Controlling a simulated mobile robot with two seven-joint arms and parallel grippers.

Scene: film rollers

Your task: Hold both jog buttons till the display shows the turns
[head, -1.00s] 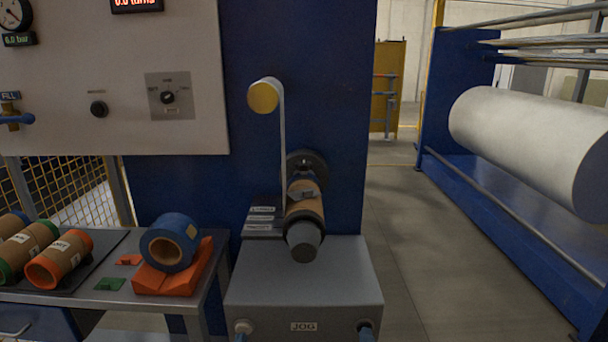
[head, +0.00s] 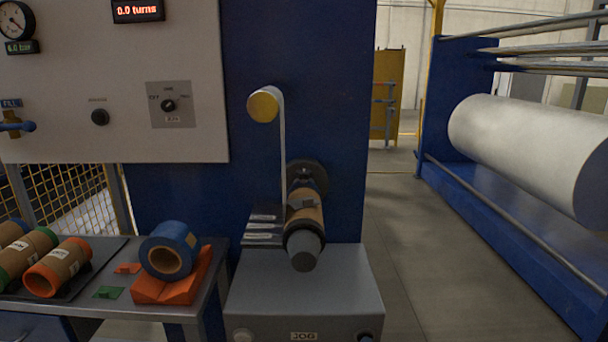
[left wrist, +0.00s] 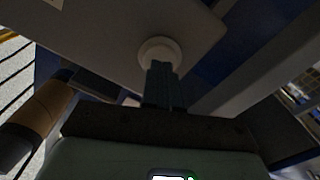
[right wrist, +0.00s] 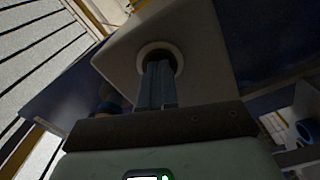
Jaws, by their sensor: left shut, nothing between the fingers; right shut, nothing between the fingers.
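The display (head: 137,10) at the top of the panel reads 0.0 turns in red. The grey jog box (head: 303,290) stands at the bottom middle, with the JOG label between its two buttons. The pale left button (head: 243,335) and the dark right button (head: 365,338) are cut by the lower edge. My left gripper (left wrist: 160,66) is shut and empty, its tips over the pale button (left wrist: 160,46). My right gripper (right wrist: 157,68) is shut and empty, its tips at the dark button inside its pale ring (right wrist: 174,51). Whether either button is pressed in cannot be told.
A core (head: 304,216) sits on the spindle above the box, with a film strip (head: 283,150) running up to a yellow-ended roller (head: 264,105). A blue roll (head: 168,250) rests on an orange cradle at left. Several cores lie beside it. A large white roll (head: 530,145) stands right.

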